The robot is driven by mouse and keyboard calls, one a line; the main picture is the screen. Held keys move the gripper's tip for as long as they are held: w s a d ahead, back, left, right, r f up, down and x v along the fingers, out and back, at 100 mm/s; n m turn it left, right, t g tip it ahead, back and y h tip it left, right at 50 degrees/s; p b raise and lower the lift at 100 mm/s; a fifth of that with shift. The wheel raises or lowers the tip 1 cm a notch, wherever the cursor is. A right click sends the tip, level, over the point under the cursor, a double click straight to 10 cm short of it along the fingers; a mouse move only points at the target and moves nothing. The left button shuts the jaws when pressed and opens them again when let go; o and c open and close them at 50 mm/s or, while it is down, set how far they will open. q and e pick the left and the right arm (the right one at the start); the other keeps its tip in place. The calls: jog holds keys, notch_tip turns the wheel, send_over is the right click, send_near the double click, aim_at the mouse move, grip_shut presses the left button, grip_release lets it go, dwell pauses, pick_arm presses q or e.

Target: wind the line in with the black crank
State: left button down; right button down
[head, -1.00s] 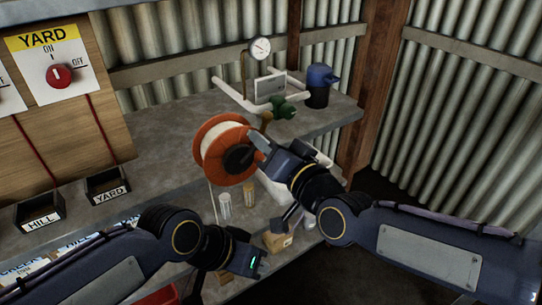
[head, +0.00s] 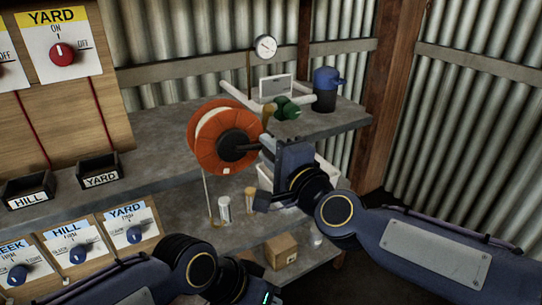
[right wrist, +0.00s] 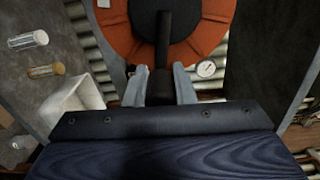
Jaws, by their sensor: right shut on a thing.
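The orange reel (head: 197,150) stands at the edge of the grey bench, with pale line wound on it and a strand hanging down its front. The black crank (head: 232,146) is on the reel's right face. My right gripper (head: 262,147) is at the crank's outer end. In the right wrist view its two grey fingers (right wrist: 160,88) are closed around the dark crank handle (right wrist: 161,50). The reel's orange rim (right wrist: 215,30) shows behind. My left gripper (head: 262,296) is at the bottom edge, away from the reel, with its fingertips out of view.
Behind the reel are white pipes with a gauge (head: 265,46), a green fitting (head: 288,110) and a blue-black container (head: 325,90). Two small cylinders (head: 224,208) stand below the reel. A cardboard box (head: 281,250) sits lower down. Switch panels (head: 75,250) and labelled trays are at left.

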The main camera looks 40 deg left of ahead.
jog(key=f+m+b, duration=0.1)
jog(key=m, duration=0.1)
jog(key=s+f+m+b, duration=0.1)
jog(key=f+m+b, duration=0.1)
jog(key=shift+a+m, duration=0.2)
jog(key=shift+m, duration=0.1)
jog(key=shift+s+a+f+m+b, duration=0.1)
jog(key=shift+s+f+m+b, duration=0.1)
jog(key=shift+m+b, duration=0.4)
jog(key=shift+s+a+f+m+b, duration=0.1)
jog(key=shift+s+f+m+b, duration=0.05)
jog(key=shift+m+b, duration=0.4)
jog(key=shift+s+a+f+m+b, duration=0.15)
jog(key=shift+s+m+b, duration=0.15)
jog(key=shift+m, duration=0.3)
jog(key=shift+s+a+f+m+b, duration=0.1)
jog(key=shift+s+m+b, duration=0.15)
jog(key=shift+m, duration=0.3)
jog(key=c, duration=1.2)
grip_release()
jog(key=shift+r, duration=0.1)
jog(key=shift+d, duration=0.1)
send_near(247, 162)
jog(key=shift+v, duration=0.95)
